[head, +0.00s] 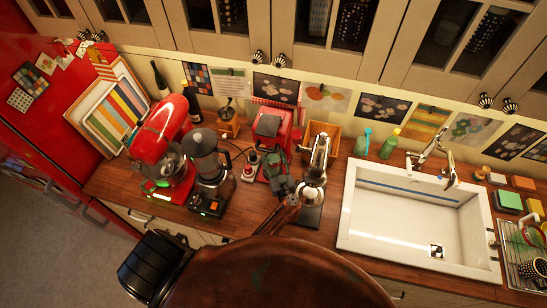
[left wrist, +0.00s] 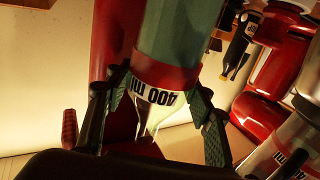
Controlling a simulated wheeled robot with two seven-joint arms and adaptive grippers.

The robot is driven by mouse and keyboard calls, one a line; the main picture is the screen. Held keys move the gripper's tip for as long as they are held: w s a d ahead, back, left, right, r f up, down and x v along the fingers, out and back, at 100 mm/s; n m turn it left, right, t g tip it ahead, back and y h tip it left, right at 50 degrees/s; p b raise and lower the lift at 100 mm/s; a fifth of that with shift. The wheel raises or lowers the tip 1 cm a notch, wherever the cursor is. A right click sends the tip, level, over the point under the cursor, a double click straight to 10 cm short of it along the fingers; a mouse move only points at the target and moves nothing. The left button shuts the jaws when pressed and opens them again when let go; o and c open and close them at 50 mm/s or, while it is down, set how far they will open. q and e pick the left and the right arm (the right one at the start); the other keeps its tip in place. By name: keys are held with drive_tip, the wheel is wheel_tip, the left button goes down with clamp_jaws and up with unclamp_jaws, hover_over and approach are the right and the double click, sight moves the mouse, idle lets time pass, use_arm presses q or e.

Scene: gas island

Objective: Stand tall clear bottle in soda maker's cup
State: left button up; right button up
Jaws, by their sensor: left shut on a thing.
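My left gripper (head: 274,166) is in front of the red soda maker (head: 268,124) on the counter. In the left wrist view, which is upside down, the gripper (left wrist: 150,100) has its ribbed green fingers on both sides of the clear bottle (left wrist: 146,117), near its narrowing neck. In the head view the gripper mostly hides the bottle. My right gripper is not in view.
A blender (head: 207,165) and a red stand mixer (head: 163,135) stand to the left. A silver machine (head: 318,160) stands close on the right. Beyond it is a white sink (head: 405,250). A small red-and-white item (head: 250,168) sits just left of the gripper.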

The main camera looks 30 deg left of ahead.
sight(274, 156)
use_arm(q)
drive_tip(key=o, duration=1.4)
drive_tip(key=shift+r, duration=0.15)
drive_tip(key=o, duration=0.5)
drive_tip(key=shift+f, duration=0.2)
drive_tip(key=shift+r, duration=0.5)
wheel_tip(274, 156, up, 3)
drive_tip(key=b, duration=0.4)
drive_tip(key=shift+s+d+r+b, duration=0.1)
drive_tip(key=shift+s+d+b, duration=0.85)
drive_tip(key=shift+s, duration=1.8)
drive_tip(key=shift+s+d+r+b, duration=0.1)
drive_tip(key=shift+s+d+b, duration=0.25)
drive_tip(key=shift+s+b, duration=1.85)
drive_tip(key=shift+s+d+r+b, duration=0.1)
drive_tip(key=shift+s+d+b, duration=0.55)
drive_tip(key=shift+s, duration=2.7)
